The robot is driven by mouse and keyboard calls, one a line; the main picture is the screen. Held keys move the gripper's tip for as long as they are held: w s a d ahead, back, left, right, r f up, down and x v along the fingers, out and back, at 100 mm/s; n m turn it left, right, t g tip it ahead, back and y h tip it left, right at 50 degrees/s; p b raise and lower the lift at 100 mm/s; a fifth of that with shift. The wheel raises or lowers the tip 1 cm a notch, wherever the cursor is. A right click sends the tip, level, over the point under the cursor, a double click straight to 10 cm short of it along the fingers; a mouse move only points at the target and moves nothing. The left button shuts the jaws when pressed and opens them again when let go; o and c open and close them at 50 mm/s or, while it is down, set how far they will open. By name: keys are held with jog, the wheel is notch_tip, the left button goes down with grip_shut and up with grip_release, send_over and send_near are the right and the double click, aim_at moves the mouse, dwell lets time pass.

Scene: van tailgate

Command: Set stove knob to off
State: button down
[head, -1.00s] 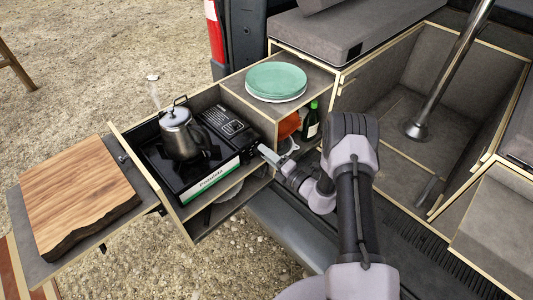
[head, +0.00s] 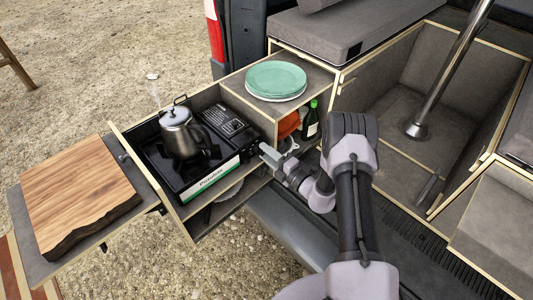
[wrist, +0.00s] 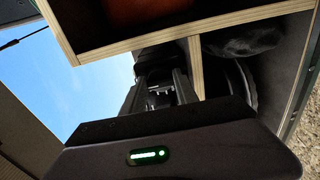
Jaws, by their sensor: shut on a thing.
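The black camping stove (head: 210,178) with a white and green front label sits in the pulled-out drawer in the head view. A steel kettle (head: 177,135) stands on its burner. My gripper (head: 263,150) reaches in from the right, its fingertips at the stove's right front end. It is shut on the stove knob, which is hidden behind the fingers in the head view. In the wrist view my gripper (wrist: 162,92) shows dark fingers in shadow; the knob cannot be made out there.
Green plates (head: 277,79) sit on the cabinet top just above my gripper. A dark bottle (head: 311,121) and an orange item stand in the cubby beside it. A wooden cutting board (head: 78,194) lies at the left. Wooden panel edges close in around the gripper.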

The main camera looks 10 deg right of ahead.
jog(key=c, duration=0.9)
grip_release()
jog(key=shift+c, duration=0.2)
jog(key=p+v, duration=0.3)
jog(key=v, duration=1.4)
jog(key=shift+s, duration=0.25)
jog(key=shift+d, duration=0.1)
